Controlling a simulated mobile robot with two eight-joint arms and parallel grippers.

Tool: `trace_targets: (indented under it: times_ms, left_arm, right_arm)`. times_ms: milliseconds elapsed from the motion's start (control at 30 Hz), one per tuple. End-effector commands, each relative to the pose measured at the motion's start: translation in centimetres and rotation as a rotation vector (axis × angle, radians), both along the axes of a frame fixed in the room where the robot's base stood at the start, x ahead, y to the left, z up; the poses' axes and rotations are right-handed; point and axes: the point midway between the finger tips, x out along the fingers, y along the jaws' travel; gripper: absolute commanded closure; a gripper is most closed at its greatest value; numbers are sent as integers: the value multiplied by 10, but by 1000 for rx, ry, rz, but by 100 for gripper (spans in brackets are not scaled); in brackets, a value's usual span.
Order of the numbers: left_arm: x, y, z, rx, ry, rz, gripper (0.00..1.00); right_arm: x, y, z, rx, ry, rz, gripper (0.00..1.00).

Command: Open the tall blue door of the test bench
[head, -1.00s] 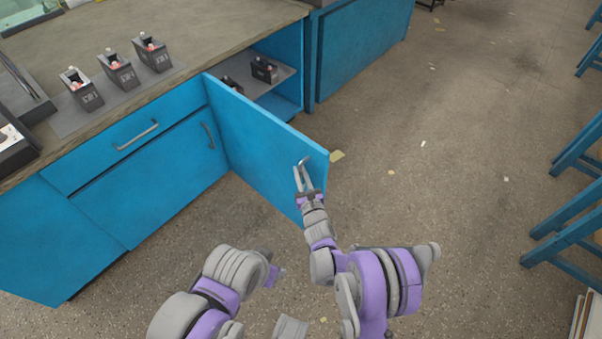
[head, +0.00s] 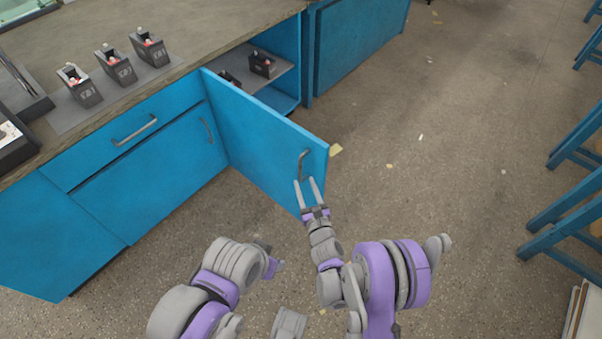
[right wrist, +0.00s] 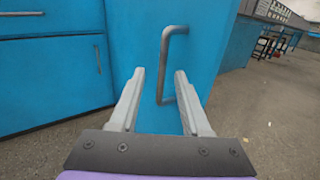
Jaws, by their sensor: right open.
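The tall blue door (head: 255,140) of the test bench stands wide open, swung out from the cabinet front. Its grey bar handle (head: 302,163) is near the free edge; it also shows in the right wrist view (right wrist: 164,62), upright and ahead of the fingers. My right gripper (head: 309,181) is open and empty, just short of the handle, with the handle's lower end between the fingertips' lines in the right wrist view (right wrist: 163,75). I cannot tell whether a finger touches the door. My left arm is low in the head view; its gripper (head: 272,256) is mostly hidden.
Inside the open cabinet, dark batteries (head: 262,64) sit on a shelf (head: 283,75). Several batteries (head: 115,65) stand on a grey mat (head: 75,121) on the bench top. Blue stools (head: 570,215) stand at the right. The floor (head: 430,200) between is mostly clear.

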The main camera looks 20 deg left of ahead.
Motion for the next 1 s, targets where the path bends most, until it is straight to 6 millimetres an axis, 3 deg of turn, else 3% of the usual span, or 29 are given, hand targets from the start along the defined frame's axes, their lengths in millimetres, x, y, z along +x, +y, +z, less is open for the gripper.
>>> trace_targets:
  times_ms: [300,833,1000]
  left_arm:
    - [0,0,1,0,0,0,50]
    - [0,0,1,0,0,0,50]
    - [0,0,1,0,0,0,50]
  right_arm:
    - [-25,-20,0,0,-1,0,53]
    - [-25,-20,0,-2,-1,0,53]
    - [-19,-27,23,-94,-76,16,53]
